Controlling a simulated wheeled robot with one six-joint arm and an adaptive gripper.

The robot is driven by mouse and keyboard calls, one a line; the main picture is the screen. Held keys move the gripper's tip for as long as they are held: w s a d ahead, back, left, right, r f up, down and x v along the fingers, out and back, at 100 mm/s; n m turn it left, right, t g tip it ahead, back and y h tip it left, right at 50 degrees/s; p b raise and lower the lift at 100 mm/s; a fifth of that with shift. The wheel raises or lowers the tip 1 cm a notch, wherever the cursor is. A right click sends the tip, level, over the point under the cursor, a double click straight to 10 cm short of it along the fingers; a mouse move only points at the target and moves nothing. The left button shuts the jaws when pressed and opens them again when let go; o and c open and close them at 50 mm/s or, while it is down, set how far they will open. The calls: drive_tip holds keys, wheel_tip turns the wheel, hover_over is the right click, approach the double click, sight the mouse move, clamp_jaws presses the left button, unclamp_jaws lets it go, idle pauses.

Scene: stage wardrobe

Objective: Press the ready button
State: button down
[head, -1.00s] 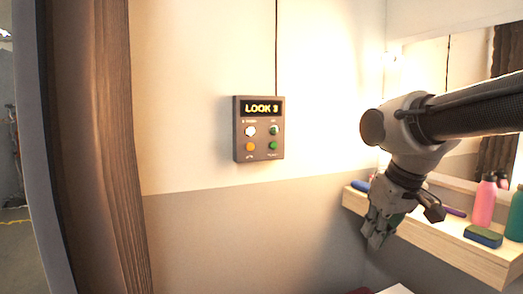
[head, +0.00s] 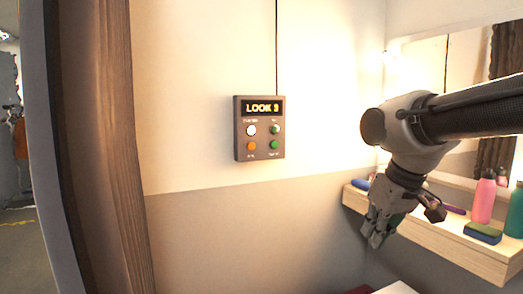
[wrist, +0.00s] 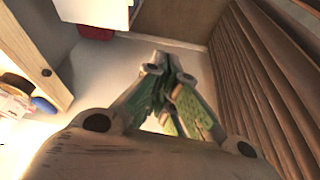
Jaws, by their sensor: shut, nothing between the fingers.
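A dark grey control box (head: 239,130) is fixed to the wall left of my arm in the head view. Its lit display reads "LOOK 3" (head: 262,107). The labels are too small to read surely, so I cannot tell which is the ready button. My gripper (head: 377,238) is shut and empty, pointing down, right of and below the box. Its closed fingers also show in the wrist view (wrist: 167,62).
A wooden shelf (head: 470,252) at right holds a pink bottle (head: 483,200), a teal bottle (head: 516,215) and a sponge (head: 482,233), close to my gripper. A mirror stands behind it. The space before the box looks clear.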

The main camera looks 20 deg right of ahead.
drive_tip(key=shift+d, duration=0.1)
idle(0.3)
drive_tip(key=w+d+f+m+t+h, duration=0.1)
drive_tip(key=w+d+f+m+t, duration=0.2)
drive_tip(key=w, duration=1.1)
drive_tip(key=w+d+f+m, duration=0.3)
drive_tip(key=w+f+m, duration=0.15)
drive_tip(key=w, duration=0.95)
drive_tip(key=w+a+r+m+t, duration=0.1)
drive_tip(key=w+r+m+t, duration=0.3)
drive_tip(key=w, duration=0.6)
drive_tip(key=w+a+r+m+t+y, duration=0.1)
drive_tip(key=w+r+m+t, duration=0.1)
drive_tip(key=r, duration=0.4)
drive_tip(key=w+a+r+m+t+y, duration=0.2)
drive_tip(key=r+m+t, duration=0.1)
drive_tip(key=r, duration=0.3)
drive_tip(key=shift+a+t, duration=0.15)
drive_tip(key=shift+t, duration=0.65)
